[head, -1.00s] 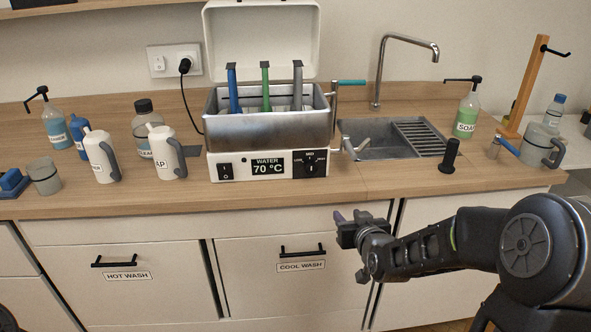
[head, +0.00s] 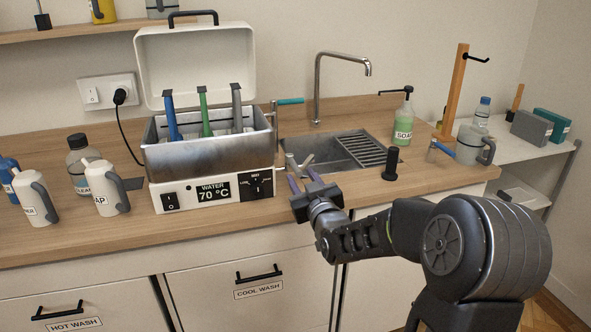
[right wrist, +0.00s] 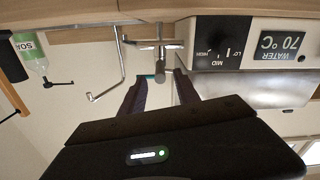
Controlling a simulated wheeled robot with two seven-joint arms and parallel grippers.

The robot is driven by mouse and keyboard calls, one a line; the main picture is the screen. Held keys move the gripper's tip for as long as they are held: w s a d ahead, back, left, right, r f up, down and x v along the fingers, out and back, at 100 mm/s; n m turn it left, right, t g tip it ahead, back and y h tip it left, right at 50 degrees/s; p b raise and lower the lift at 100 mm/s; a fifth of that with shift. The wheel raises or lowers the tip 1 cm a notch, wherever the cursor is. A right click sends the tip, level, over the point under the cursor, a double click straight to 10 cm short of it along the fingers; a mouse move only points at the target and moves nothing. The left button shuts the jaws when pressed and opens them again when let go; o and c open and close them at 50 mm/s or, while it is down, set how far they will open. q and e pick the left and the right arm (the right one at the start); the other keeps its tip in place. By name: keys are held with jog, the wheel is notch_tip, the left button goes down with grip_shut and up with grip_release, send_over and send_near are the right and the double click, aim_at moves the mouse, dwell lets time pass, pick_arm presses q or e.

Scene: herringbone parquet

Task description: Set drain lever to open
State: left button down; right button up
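A steel water bath (head: 210,155) with a raised lid stands on the counter. On its right side a short steel fitting with a lever-like arm (head: 306,161) sticks out low, over the sink edge. A teal-handled lever (head: 290,101) lies level on an upright steel post above it. No label shows which is the drain lever. My right gripper (head: 303,180) is open and empty, its purple fingertips just in front of and below the low fitting. In the right wrist view the fitting (right wrist: 158,46) lies beyond the spread fingers, with teal between them. My left gripper is out of view.
The sink (head: 345,150) with a tall faucet (head: 318,85) lies right of the bath. A black upright handle (head: 390,163) and a soap bottle (head: 403,125) stand further right. White jugs (head: 104,187) stand left of the bath.

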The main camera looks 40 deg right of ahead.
aim_at(296, 166)
jog(key=x, duration=0.5)
jog(key=shift+w+d, duration=0.15)
jog(key=shift+w, duration=0.2)
jog(key=shift+c, duration=0.5)
grip_shut()
dwell(0.6)
